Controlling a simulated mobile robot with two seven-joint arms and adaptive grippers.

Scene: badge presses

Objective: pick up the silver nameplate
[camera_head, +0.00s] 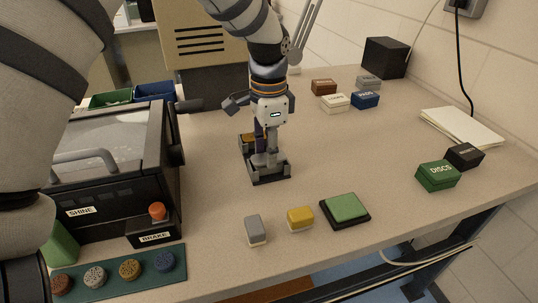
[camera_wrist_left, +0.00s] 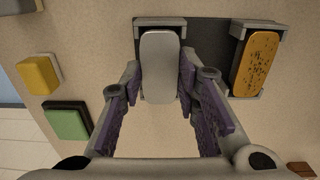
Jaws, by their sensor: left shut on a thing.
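The silver nameplate (camera_wrist_left: 160,65) is a rounded grey plate seen in the left wrist view. It stands in one slot of a dark holder (camera_wrist_left: 210,32). My left gripper (camera_wrist_left: 160,82) has its two fingers on either side of it, shut on it. In the head view my left gripper (camera_head: 266,150) points down at the holder (camera_head: 270,178), and the silver nameplate is mostly hidden there. A speckled gold-orange nameplate (camera_wrist_left: 256,62) sits in the other slot, to the right in the wrist view. My right gripper is not in view.
A black machine (camera_head: 110,170) labelled SHINE, with a BRAKE button box (camera_head: 152,229), stands at left. A grey block (camera_head: 256,230), a yellow block (camera_head: 300,218) and a green pad (camera_head: 345,208) lie in front. The DISCS box (camera_head: 438,176) is at right. The table's middle right is clear.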

